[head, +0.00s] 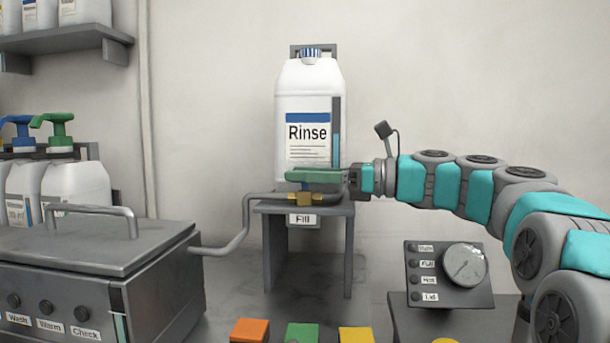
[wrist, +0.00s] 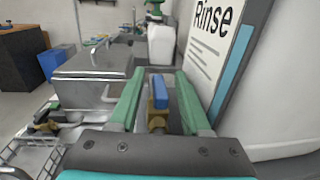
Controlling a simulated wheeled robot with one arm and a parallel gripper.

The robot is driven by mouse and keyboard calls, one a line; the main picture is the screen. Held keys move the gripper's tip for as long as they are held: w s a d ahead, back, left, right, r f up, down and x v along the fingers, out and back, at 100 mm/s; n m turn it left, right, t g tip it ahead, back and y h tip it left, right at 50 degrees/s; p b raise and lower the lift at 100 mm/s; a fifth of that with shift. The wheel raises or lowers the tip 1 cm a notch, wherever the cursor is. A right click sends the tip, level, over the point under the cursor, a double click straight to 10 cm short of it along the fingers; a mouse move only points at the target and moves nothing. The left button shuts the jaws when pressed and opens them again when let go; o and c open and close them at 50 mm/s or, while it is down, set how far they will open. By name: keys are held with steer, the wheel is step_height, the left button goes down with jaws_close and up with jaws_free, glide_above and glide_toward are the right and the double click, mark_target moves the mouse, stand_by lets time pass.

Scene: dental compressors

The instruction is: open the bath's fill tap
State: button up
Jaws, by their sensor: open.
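The fill tap (head: 305,198) is a brass valve on the grey pipe, above a "Fill" label (head: 303,220). In the wrist view its blue handle (wrist: 160,92) points away from me, above the brass body (wrist: 157,118). My gripper (head: 290,176) reaches in from the right at the tap. Its green fingers are open, one on each side of the blue handle, with a gap visible on both sides. In the head view the fingers hide most of the handle. The bath (head: 150,285) is a grey metal box at the left with its lid down.
The white Rinse jug (head: 310,100) stands on the stand (head: 348,235) close behind my gripper. A bent pipe (head: 240,235) runs from the tap to the bath. Pump bottles (head: 75,185) stand behind the bath.

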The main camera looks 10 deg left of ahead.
jaws_close()
stand_by(0.3)
stand_by(0.3)
